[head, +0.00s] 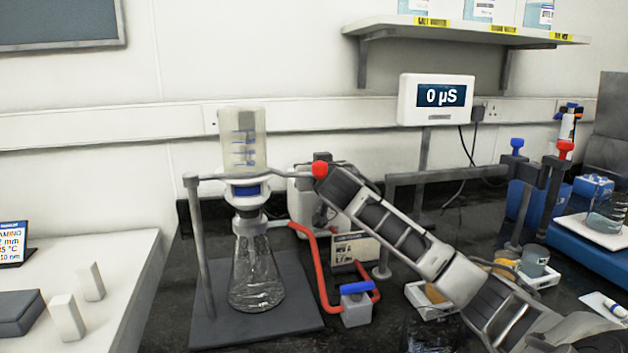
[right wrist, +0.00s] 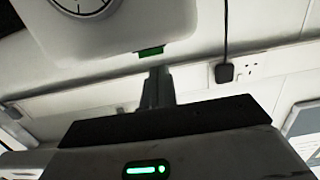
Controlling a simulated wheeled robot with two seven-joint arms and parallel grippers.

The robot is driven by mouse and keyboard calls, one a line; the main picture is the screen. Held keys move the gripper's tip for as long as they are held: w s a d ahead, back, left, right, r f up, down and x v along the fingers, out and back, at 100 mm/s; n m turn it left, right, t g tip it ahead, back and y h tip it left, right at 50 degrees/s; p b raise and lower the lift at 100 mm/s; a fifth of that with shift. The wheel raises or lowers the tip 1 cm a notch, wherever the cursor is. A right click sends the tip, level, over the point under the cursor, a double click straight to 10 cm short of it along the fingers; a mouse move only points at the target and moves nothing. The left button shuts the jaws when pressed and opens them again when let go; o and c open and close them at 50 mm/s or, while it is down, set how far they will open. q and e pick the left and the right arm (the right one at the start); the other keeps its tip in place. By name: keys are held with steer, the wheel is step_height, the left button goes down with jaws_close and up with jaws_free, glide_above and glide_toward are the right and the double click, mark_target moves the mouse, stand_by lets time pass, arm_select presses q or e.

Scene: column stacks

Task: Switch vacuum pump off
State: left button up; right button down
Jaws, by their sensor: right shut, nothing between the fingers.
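The vacuum pump (head: 301,202) is a white box behind the filter flask, partly hidden by my right arm in the head view. In the right wrist view the pump (right wrist: 115,25) fills the upper part, with a round dial gauge (right wrist: 82,4) and a small green switch (right wrist: 150,52) at its edge. My right gripper (right wrist: 158,72) is shut and empty, its fingertips just below the switch in that picture. I cannot tell whether they touch it. In the head view the fingertips are hard to make out. My left gripper is not in view.
A filter funnel (head: 243,150) sits on a glass flask (head: 255,275) beside a stand (head: 201,250). A red hose (head: 310,270) runs to a blue-handled grey block (head: 357,305). A 0 µS display (head: 437,98) hangs behind; beakers and clamps stand to the right.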

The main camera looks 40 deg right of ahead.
steer(key=shift+f, duration=0.45)
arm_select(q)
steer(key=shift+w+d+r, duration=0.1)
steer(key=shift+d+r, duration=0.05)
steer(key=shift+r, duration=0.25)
